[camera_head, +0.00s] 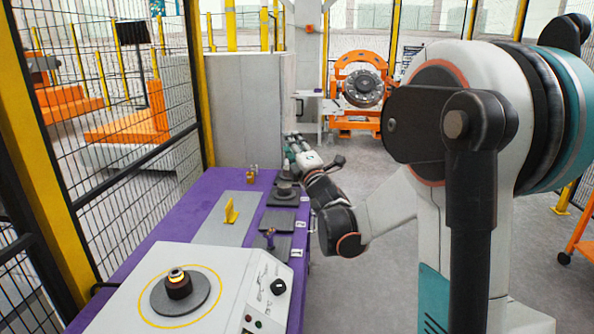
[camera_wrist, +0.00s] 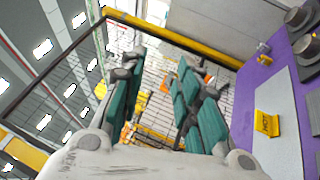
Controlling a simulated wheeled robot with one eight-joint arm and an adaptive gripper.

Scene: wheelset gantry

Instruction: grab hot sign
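The hot sign is a small yellow folded sign (camera_head: 231,211) standing on a grey plate (camera_head: 212,230) on the purple table. In the wrist view the sign (camera_wrist: 267,125) shows dark lettering and lies to the right of my fingers, apart from them. My gripper (camera_head: 293,141) is beyond the sign in the head view, above the table's far right edge. In the wrist view my gripper (camera_wrist: 161,66) has its two teal fingers spread, with nothing between them.
A mesh fence (camera_head: 120,170) borders the left.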

